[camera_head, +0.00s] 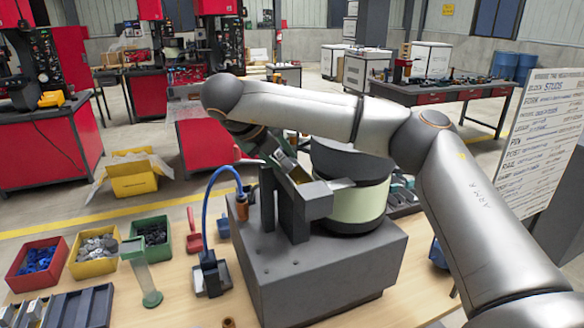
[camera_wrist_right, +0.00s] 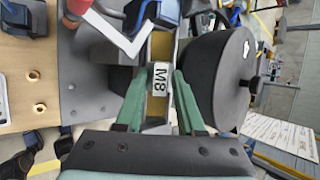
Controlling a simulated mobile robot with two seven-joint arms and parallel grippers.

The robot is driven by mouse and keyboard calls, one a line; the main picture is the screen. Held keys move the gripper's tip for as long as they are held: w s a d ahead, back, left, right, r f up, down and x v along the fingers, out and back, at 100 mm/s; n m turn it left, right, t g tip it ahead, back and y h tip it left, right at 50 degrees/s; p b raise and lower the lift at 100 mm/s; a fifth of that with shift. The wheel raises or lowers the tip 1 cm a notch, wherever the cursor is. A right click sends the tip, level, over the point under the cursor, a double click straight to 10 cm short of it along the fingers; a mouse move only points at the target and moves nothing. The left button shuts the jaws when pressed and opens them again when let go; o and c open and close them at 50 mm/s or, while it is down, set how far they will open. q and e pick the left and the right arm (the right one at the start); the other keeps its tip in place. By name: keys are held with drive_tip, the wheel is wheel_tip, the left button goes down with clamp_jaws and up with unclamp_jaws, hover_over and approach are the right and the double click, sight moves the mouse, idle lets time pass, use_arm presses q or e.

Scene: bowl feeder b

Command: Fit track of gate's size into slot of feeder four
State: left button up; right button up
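A track piece with a white M8 label (camera_wrist_right: 160,80) and a yellow-brown channel lies between the green fingers of my right gripper (camera_wrist_right: 161,80) in the right wrist view. The fingers sit close on both its sides and look shut on it. In the head view my right gripper (camera_head: 284,163) is beside the bowl feeder, over a grey trough (camera_head: 314,198) on the feeder's grey base (camera_head: 325,262). The dark and pale green bowl (camera_head: 357,195) is just right of it. Whether the track is seated in the slot is hidden. My left gripper is out of view.
Red (camera_head: 37,275), yellow (camera_head: 92,270) and green (camera_head: 154,250) bins of small parts stand at the left. A blue hose (camera_head: 207,200) rises from a small device beside the base. Brass nuts (camera_wrist_right: 40,107) lie on the table. A white bent strip (camera_wrist_right: 118,35) is near the track.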

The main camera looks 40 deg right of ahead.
clamp_jaws()
drive_tip(key=shift+r, duration=0.15)
idle(0.5)
